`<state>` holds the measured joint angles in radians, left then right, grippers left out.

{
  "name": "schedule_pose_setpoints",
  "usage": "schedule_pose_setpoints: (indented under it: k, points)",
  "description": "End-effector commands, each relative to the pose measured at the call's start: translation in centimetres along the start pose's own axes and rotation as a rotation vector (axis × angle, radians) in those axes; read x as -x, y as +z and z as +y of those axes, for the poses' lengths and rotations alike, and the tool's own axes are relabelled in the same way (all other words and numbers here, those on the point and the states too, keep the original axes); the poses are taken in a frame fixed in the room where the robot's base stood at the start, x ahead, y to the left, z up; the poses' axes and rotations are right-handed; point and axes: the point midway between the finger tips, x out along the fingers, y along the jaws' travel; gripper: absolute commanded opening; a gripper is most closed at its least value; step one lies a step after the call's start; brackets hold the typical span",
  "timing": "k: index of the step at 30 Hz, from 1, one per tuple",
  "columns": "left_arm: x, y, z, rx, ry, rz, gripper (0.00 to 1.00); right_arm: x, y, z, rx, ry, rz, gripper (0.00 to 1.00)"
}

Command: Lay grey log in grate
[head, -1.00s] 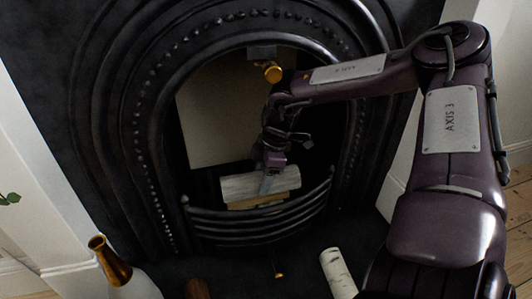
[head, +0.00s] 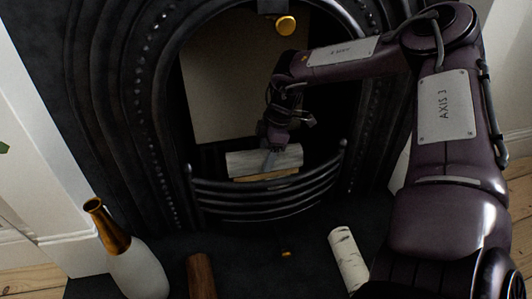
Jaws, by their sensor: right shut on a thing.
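The grey log (head: 240,163) lies level inside the fireplace opening, just behind the curved bars of the black grate (head: 262,200). A paler, yellowish log (head: 262,178) shows below it, partly hidden by the bars. My right gripper (head: 270,158) reaches in from the right and is shut on the grey log near its middle. Whether the grey log rests on the paler log or is held just above it, I cannot tell. My left gripper is not in view.
A white birch log (head: 347,262) and a brown log (head: 201,276) stand or lie on the dark hearth in front. A white vase with a gold neck (head: 137,262) stands at the left. A brass knob (head: 286,25) is above the opening.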

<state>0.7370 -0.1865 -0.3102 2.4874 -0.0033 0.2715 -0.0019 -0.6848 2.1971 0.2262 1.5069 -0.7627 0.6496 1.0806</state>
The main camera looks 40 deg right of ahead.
Motion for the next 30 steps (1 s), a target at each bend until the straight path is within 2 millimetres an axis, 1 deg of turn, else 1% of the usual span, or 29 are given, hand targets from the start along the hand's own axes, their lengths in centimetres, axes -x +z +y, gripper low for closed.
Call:
schedule_pose_setpoints:
  k: [16,30]
  points:
    - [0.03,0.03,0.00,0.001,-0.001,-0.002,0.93,0.05,-0.06,0.04,0.001,0.001,0.001,0.26]
    - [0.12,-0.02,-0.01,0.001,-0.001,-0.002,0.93,-0.77,0.17,0.02,0.000,0.000,0.001,0.26]
